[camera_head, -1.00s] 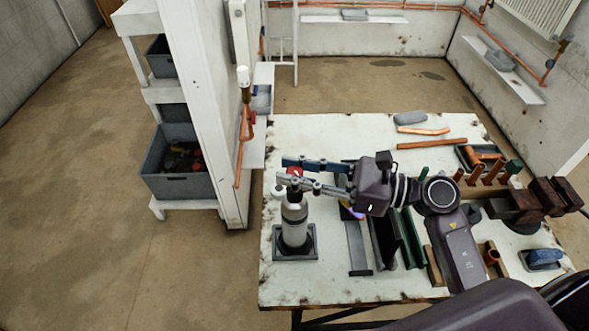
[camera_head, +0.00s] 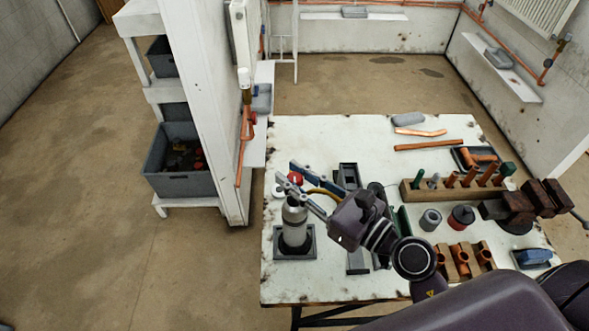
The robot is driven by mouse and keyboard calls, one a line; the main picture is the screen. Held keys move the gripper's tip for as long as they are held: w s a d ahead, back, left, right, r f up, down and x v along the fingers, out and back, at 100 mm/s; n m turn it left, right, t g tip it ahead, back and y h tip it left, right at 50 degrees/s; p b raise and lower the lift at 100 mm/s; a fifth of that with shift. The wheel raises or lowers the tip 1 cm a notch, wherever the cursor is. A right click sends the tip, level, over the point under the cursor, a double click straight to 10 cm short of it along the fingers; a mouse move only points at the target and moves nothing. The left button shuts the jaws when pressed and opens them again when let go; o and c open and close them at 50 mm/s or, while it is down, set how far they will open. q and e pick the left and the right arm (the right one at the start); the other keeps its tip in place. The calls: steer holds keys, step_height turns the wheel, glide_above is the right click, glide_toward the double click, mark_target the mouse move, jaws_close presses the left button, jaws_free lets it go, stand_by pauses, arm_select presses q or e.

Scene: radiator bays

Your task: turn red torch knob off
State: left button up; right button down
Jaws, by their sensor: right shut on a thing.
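The red torch knob (camera_head: 295,178) sits at the top of the grey gas bottle (camera_head: 295,228), which stands upright in a dark square holder (camera_head: 308,252) at the table's left front. My right gripper (camera_head: 287,172) reaches in from the lower right, fingers pointing up and left. Its two fingers lie on either side of the knob and are shut on it. The fingers partly cover the knob and the bottle's top. A tan hose (camera_head: 325,192) shows behind the fingers. My left gripper is not in view.
Wooden racks with copper pipes (camera_head: 452,183), small round tins (camera_head: 461,217) and a dark vise (camera_head: 520,207) fill the table's right side. The table's back left (camera_head: 320,135) is clear. A white post (camera_head: 210,120) and shelf with grey bins (camera_head: 180,170) stand to the left.

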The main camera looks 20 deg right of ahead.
steer(key=shift+m+t+h, duration=0.3)
steer(key=shift+m+h, duration=0.1)
steer(key=shift+h, duration=0.1)
steer(key=c, duration=1.6)
jaws_free()
steer(key=v, duration=1.2)
